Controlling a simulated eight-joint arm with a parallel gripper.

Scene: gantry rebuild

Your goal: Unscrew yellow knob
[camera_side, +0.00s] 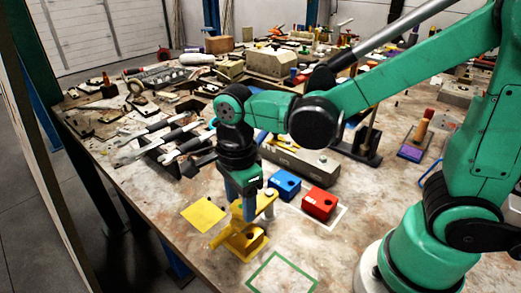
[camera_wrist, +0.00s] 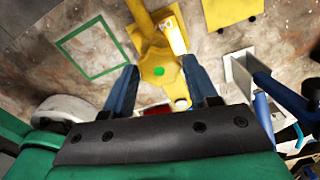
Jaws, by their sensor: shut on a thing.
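The yellow knob (camera_wrist: 148,70) is lobed with a green dot at its centre, and in the wrist view it lies between my two blue fingers. My gripper (camera_wrist: 162,74) is shut on it, one finger on each side. In the side view my gripper (camera_side: 243,210) points straight down at the yellow fixture, and its fingers mostly hide the knob. The yellow fixture (camera_side: 243,246) rests on the table below my gripper; its yellow arm also shows in the wrist view (camera_wrist: 140,14).
A flat yellow square (camera_side: 203,215) lies left of the fixture, and a green square outline (camera_side: 283,274) lies in front. A blue block (camera_side: 285,183) and a red block (camera_side: 319,202) sit close on the right. Wrenches (camera_side: 160,138) and clutter fill the back.

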